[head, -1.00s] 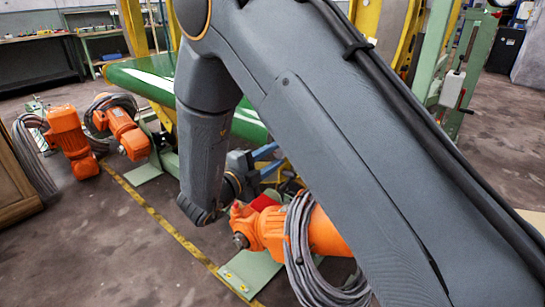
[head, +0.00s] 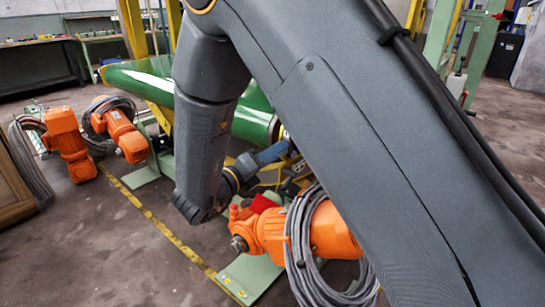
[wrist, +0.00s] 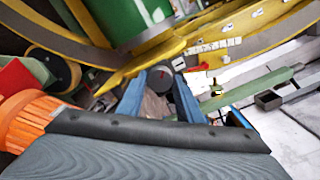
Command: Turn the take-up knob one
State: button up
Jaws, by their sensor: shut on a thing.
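The take-up knob shows in the wrist view as a small dark grey round piece (wrist: 160,80) with a reddish mark on its face. It sits between the tips of the two blue fingers of my gripper (wrist: 163,92), which are shut on it. Part of its side is hidden behind the fingers. In the head view my gripper (head: 272,154) reaches out to the right below the green roller, a blue finger showing. The knob cannot be made out there, as my arm covers that area.
A green roller (head: 150,82) lies behind my arm. An orange motor (head: 272,232) with coiled grey cable (head: 303,250) stands close below my gripper. More orange motors (head: 68,140) stand at the left. Yellow curved frame parts (wrist: 240,35) lie beyond the knob. Floor at front left is clear.

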jog(key=shift+a+m, duration=0.1)
jog(key=shift+m, duration=0.5)
jog(key=o, duration=1)
jog(key=shift+o, duration=0.2)
jog(key=v, duration=0.7)
jog(key=shift+s+a, duration=0.15)
jog(key=shift+s, duration=0.15)
